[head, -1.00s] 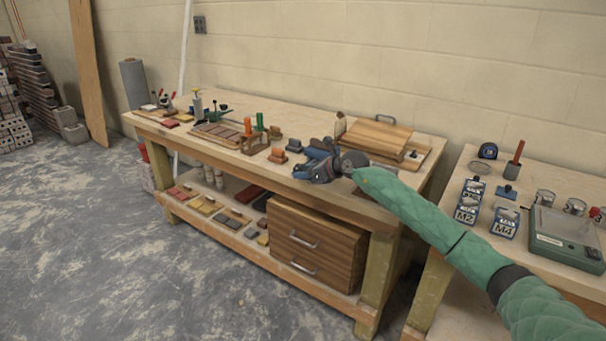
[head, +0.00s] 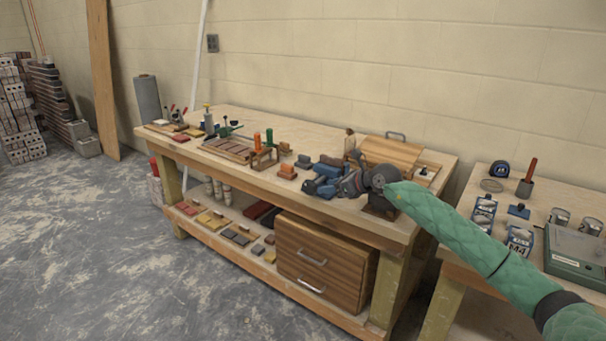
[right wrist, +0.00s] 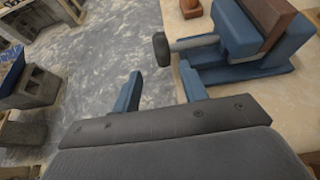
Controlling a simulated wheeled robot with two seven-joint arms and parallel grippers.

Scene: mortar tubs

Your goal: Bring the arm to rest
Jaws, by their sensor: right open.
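My right gripper (head: 312,187) is at the front edge of the long wooden workbench (head: 270,119), with its green-sleeved arm coming in from the right. In the right wrist view its two blue fingers (right wrist: 160,80) stand apart with nothing between them. A blue vise (head: 328,170) stands on the bench just behind the gripper. In the right wrist view the vise (right wrist: 235,45) has a brown piece in its jaws, and its dark-knobbed handle is close to the fingers but looks apart from them. My left gripper is out of view.
A wooden case (head: 392,156) is on the bench's right end. A drawer box (head: 322,262) and several coloured blocks are on the lower shelf. A second table (head: 535,190) with tubs and a green scale (head: 580,252) stands right. Grey floor is clear in front.

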